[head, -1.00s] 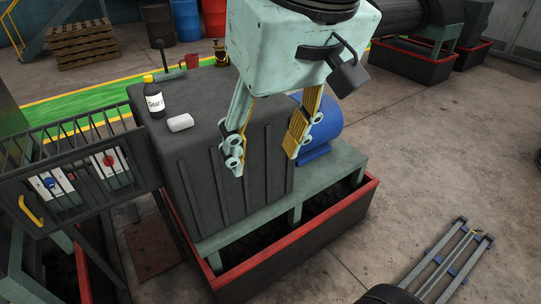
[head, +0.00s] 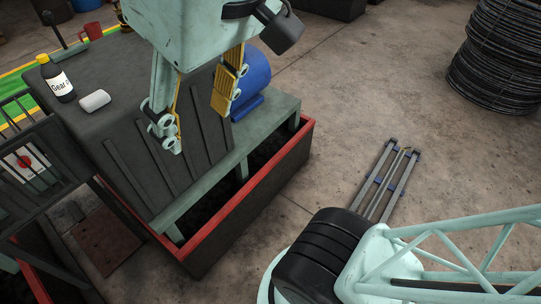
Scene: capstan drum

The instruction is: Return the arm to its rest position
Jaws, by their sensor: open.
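My gripper (head: 198,108) hangs from the top of the head view, with its fingers pointing down. The two fingers, with yellow inner pads, stand well apart and hold nothing. In the picture it overlaps the dark ribbed cabinet (head: 122,135), but its exact distance from that cabinet is hard to tell. The upper part of the gripper body is cut off by the top edge.
A yellow-capped bottle (head: 58,84), a white cylinder (head: 95,101) and a red mug (head: 91,32) stand or lie on the cabinet. A red-rimmed pit (head: 246,190) borders it. A blue motor (head: 252,80), metal rails (head: 377,192) and cable coils (head: 503,55) are to the right. Open floor lies between.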

